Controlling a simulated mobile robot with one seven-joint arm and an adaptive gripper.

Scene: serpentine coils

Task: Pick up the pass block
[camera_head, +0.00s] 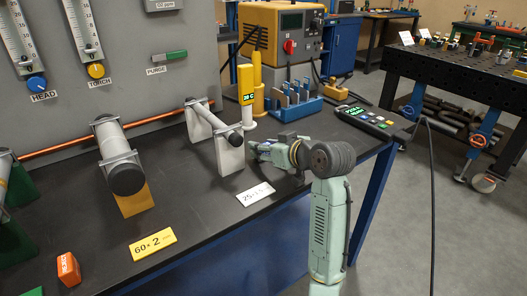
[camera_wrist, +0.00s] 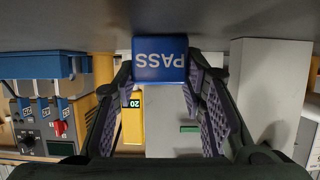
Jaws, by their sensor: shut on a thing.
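The pass block (camera_wrist: 160,58) is blue with white "PASS" lettering, which reads upside down in the wrist view. My gripper (camera_wrist: 162,80) has a finger on each side of it and is shut on it. The block is at the fingertips, close to the grey bench surface that fills the top of this upside-down view; I cannot tell whether it touches. In the head view my gripper (camera_head: 264,150) is low over the right part of the bench, beside a white support block (camera_head: 229,155). I cannot make out the pass block there.
The black bench (camera_head: 200,225) holds coil supports, a yellow card (camera_head: 153,244), a white card (camera_head: 255,193) and an orange block (camera_head: 68,268). Behind my gripper stand a yellow post (camera_head: 246,95), a blue rack (camera_head: 293,105) and a handheld meter (camera_head: 365,120). Bare bench lies in front.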

